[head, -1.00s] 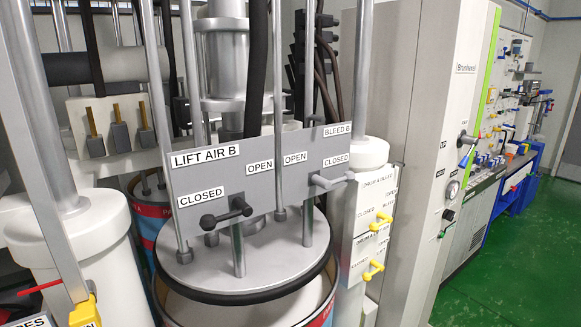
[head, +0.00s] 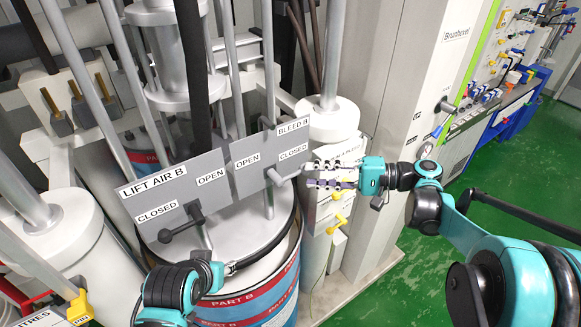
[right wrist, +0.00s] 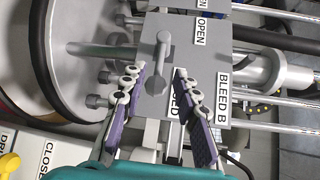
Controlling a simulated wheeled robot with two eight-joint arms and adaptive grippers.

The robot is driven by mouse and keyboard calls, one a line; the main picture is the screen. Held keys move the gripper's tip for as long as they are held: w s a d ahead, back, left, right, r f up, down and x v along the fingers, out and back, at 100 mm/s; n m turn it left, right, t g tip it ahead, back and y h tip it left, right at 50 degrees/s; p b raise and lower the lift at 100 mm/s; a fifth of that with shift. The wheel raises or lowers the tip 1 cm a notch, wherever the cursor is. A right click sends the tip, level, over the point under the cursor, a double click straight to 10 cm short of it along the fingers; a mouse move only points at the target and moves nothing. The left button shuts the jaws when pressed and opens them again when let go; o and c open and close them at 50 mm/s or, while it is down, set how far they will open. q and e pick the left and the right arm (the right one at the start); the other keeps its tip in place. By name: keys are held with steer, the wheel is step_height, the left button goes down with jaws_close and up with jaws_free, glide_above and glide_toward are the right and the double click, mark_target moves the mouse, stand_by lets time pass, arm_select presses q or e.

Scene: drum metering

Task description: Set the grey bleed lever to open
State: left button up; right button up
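The grey bleed lever (head: 284,175) sits on the grey panel under the BLEED B and CLOSED labels. Its handle points right, on the CLOSED side; the OPEN label is to the left. In the right wrist view the lever (right wrist: 161,60) runs down from its round end, and its lower end lies between my fingertips in the picture. My right gripper (head: 308,174) is open at the lever's right; it also shows in the right wrist view (right wrist: 159,74). No grip shows. My left arm is at the bottom of the head view; its fingers are not seen.
A black lever (head: 181,222) sits left on the LIFT AIR B panel (head: 140,190), near CLOSED. Yellow levers (head: 337,222) are on the white block below my right gripper. The Part B drum (head: 262,292) stands below the panel. Green floor is open at right.

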mark_target(297, 174)
steer(key=a, duration=0.3)
steer(key=w+a+f, duration=0.1)
steer(key=a, duration=0.1)
steer(key=shift+a, duration=0.35)
jaws_close()
steer(key=shift+s+r, duration=0.1)
